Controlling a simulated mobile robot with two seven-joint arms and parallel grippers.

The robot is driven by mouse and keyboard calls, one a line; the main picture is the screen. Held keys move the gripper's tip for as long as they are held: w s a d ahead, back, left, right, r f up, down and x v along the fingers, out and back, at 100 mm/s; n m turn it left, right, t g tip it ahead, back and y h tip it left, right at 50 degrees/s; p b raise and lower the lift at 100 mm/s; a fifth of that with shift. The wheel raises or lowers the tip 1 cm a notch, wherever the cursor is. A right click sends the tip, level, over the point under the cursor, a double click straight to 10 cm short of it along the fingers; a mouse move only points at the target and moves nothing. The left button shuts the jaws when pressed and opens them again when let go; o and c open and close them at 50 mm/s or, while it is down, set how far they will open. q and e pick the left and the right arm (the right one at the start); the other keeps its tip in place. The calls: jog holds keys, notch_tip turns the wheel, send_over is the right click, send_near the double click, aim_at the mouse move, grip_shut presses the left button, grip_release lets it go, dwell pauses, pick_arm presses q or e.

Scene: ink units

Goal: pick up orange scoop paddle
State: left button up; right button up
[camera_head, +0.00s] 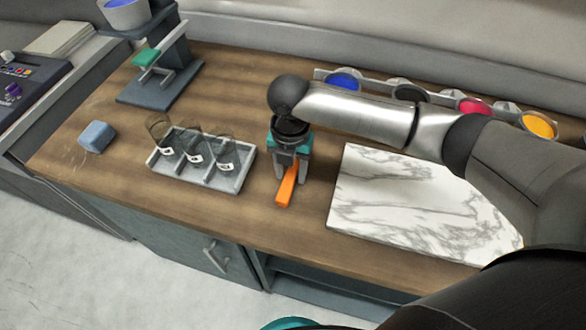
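The orange scoop paddle (286,189) lies on the wooden counter, between the glass rack and the marble slab. Its near end shows, and its far end is hidden under my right gripper. My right gripper (290,172) points down over the paddle, with one finger on each side of it. The fingers stand apart, wider than the visible paddle, and I see no clear contact.
A grey rack (231,181) with several clear glasses stands close to the left of the gripper. A marble slab (400,205) lies close to the right. Ink pots (472,106) line the back. A blue block (97,136) and a dark stand (157,88) are at left.

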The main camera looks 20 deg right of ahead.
aim_at(291, 175)
grip_shut()
dwell(0.3)
jog(key=shift+r, duration=0.15)
notch_tip(291, 175, up, 20)
jog(key=p, duration=0.2)
jog(key=shift+p, duration=0.35)
jog(key=shift+c, duration=1.7)
grip_release()
grip_shut()
